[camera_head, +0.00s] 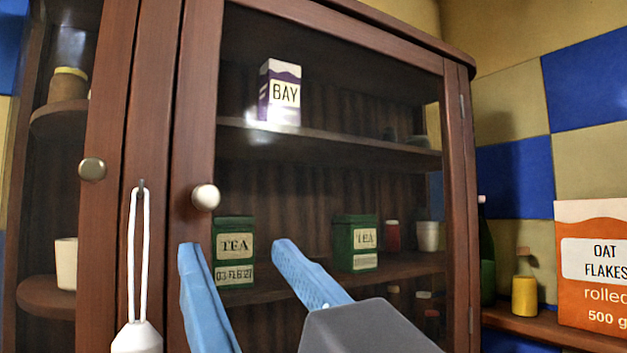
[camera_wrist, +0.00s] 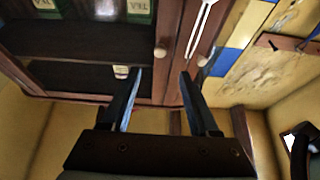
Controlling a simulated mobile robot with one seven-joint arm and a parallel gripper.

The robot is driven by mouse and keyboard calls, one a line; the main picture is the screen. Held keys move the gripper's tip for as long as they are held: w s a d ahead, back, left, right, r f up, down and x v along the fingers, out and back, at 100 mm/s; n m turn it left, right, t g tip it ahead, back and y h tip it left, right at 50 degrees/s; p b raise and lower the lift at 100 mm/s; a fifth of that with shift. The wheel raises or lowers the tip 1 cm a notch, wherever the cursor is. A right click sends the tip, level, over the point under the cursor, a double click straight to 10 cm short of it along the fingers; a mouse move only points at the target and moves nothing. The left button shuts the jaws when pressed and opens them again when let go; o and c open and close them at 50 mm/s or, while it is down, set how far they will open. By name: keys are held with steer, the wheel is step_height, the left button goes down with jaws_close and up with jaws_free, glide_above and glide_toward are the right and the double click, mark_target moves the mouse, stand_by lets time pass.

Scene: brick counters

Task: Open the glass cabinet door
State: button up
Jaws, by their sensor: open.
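A dark wooden cabinet stands ahead with a large glass door (camera_head: 195,120) on its right, which looks shut. A round pale knob (camera_head: 206,197) sits on this door's left frame and also shows in the wrist view (camera_wrist: 160,52).
A white utensil (camera_head: 138,270) hangs by a loop left of the knob. Behind the glass are a BAY box (camera_head: 280,92), green TEA tins (camera_head: 235,250) and small jars. A shelf at right holds bottles (camera_head: 524,290) and an oat flakes box (camera_head: 595,265).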

mark_target(207, 199)
steer(key=p+x, duration=0.4)
steer(key=x, duration=0.5)
steer(key=shift+w+a+r, duration=0.2)
steer(key=shift+w+r, duration=0.05)
steer(key=shift+r, duration=0.05)
steer(key=shift+p+x, duration=0.35)
steer(key=shift+x, duration=0.4)
steer(key=shift+w+f, duration=0.1)
steer(key=shift+f, duration=0.05)
jaws_close()
